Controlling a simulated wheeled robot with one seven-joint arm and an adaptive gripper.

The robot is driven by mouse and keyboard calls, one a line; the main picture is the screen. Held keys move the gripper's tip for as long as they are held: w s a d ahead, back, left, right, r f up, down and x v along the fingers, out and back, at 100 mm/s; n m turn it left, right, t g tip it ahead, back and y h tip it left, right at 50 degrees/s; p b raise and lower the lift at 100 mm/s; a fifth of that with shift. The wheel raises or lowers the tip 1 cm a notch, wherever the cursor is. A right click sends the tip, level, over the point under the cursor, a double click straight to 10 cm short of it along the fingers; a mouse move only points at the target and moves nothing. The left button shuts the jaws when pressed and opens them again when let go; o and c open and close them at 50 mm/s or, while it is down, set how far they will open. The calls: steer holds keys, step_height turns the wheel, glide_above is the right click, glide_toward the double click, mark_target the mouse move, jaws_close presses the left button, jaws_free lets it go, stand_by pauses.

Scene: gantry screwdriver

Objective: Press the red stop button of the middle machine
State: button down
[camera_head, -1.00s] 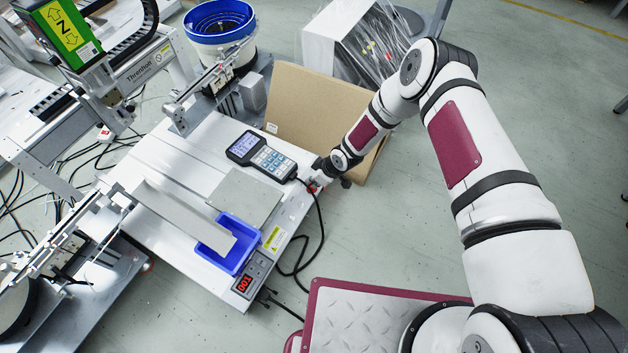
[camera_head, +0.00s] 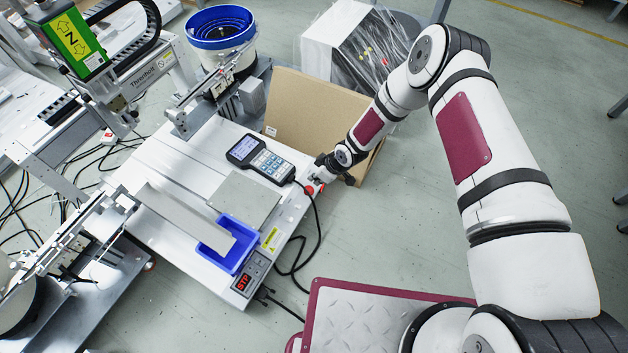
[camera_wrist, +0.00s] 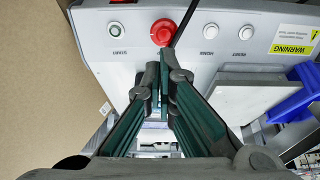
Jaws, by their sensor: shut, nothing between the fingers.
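The machine in front of me has a white bed (camera_head: 170,152). Its red stop button (camera_head: 309,190) is on the right-hand edge, beside my gripper (camera_head: 317,180). In the wrist view the red button (camera_wrist: 163,32) sits on the grey panel between a START button and the HOME and RESET buttons. My gripper (camera_wrist: 164,72) is shut and empty, with its fingertips just below the button in the picture and a small gap visible between them. The machine's red display (camera_head: 244,282) reads STP.
A handheld keypad (camera_head: 260,158) and a blue bin (camera_head: 230,245) are on the bed. A black cable (camera_head: 317,235) runs past the button. A cardboard box (camera_head: 315,115) stands behind my gripper. START (camera_wrist: 116,30), HOME (camera_wrist: 210,31) and RESET (camera_wrist: 246,32) buttons flank the red one.

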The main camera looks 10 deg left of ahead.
steer(key=p+v, duration=0.2)
steer(key=v, duration=0.4)
steer(key=shift+d+r, duration=0.3)
